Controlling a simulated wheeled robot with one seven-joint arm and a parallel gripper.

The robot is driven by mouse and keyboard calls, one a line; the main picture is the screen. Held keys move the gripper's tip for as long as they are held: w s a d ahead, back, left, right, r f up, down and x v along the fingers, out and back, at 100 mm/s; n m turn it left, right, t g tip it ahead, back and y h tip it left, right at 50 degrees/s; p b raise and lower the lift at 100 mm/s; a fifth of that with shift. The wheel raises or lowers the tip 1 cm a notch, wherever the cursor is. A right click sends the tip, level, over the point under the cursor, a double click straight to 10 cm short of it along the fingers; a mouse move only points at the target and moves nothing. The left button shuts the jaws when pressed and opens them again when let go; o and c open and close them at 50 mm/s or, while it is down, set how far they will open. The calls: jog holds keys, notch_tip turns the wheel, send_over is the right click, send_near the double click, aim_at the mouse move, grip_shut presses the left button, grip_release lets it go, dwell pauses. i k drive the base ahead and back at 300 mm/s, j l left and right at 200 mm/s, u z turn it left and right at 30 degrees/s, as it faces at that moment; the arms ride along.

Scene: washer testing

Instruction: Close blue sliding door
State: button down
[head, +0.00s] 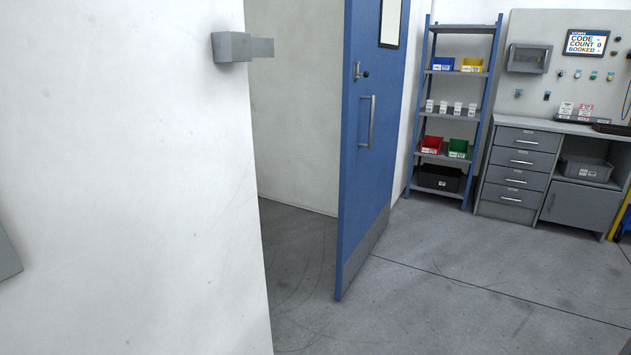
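A blue door (368,200) stands open in the head view, right of the white wall's edge, with a gap of bare floor between its near edge and that wall. It has a vertical grey pull handle (367,122), a small lever and black lock above it, a narrow window near the top and a grey kick plate along the bottom. It looks like a swinging door; no sliding track is visible. The top of the door is cut off by the frame. My gripper is not in view.
A white wall (120,180) fills the left, with a grey block (232,47) sticking out near its edge. A blue-framed shelf (455,112) with coloured bins and a grey workbench (515,170) stand at the back right. The grey floor (470,270) in front is clear.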

aim_at(376, 32)
jog(key=i+z, duration=0.25)
jog(key=i, duration=0.3)
jog(key=i+j+z, duration=0.2)
jog(key=i, duration=0.35)
jog(key=i+j+z, duration=0.25)
jog(key=i, duration=0.3)
jog(key=i+z, duration=0.2)
jog(key=i, duration=0.75)
jog(key=i+z, duration=0.15)
jog(key=i, duration=0.8)
jog(key=i+j+z, duration=0.15)
jog(key=i, duration=1.65)
jog(key=i+u, duration=0.45)
jog(key=i+l+u, duration=0.25)
jog(key=i+u, duration=0.2)
jog(key=i+l+u, duration=0.5)
jog(key=i+j, duration=0.05)
jog(key=j, duration=0.05)
